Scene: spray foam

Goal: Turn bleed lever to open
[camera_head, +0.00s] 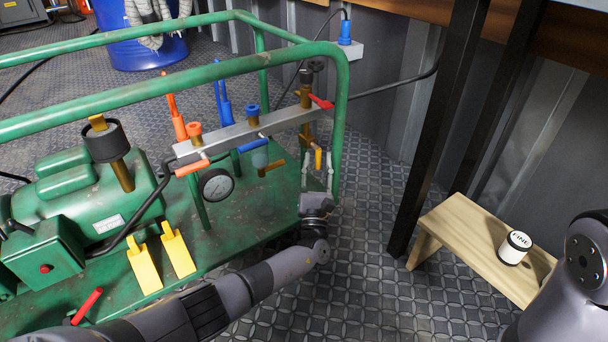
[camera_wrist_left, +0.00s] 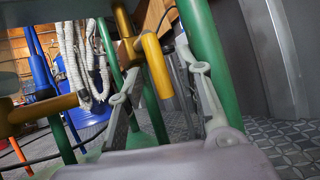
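A small yellow lever (camera_head: 318,157) hangs below the right end of the grey manifold bar (camera_head: 250,131). In the left wrist view the yellow lever (camera_wrist_left: 157,66) points down from a brass fitting and appears between the finger lines. My left gripper (camera_head: 317,175) is open just below the lever, fingers pointing up. In the left wrist view my left gripper (camera_wrist_left: 158,88) has its two fingers apart, with nothing clamped; I cannot tell whether either finger touches the lever. A second yellow-brown lever (camera_head: 272,167) sits further left, sideways. My right gripper is out of view.
Green frame tubes (camera_head: 338,130) stand close to the right of my left gripper. A pressure gauge (camera_head: 217,185) and yellow pedals (camera_head: 178,250) are on the green machine. A wooden bench (camera_head: 460,230) with a white can (camera_head: 514,248) stands at right.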

